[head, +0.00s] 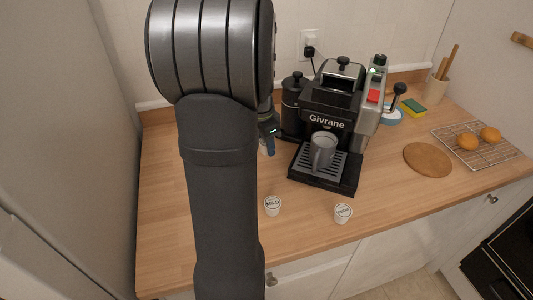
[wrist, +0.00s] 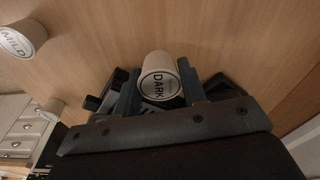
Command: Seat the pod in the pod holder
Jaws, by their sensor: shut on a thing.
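My gripper (wrist: 160,88) is shut on a white pod (wrist: 158,72) with a DARK label, which sits between the two fingers in the wrist view. In the head view my gripper (head: 268,142) is mostly hidden behind my arm, left of the coffee machine, and the pod in it barely shows. The black Givrane coffee machine (head: 323,108) stands at the back of the counter. Its top has an open-looking dark recess (head: 336,82); I cannot clearly make out the pod holder there. A grey mug (head: 323,150) stands on its drip tray (head: 338,174).
A MILD pod (head: 272,206) and another white pod (head: 343,213) stand on the wooden counter (head: 400,195) in front. A black canister (head: 293,103) is left of the machine. A round board (head: 428,160) and a wire rack (head: 487,155) with buns are at right.

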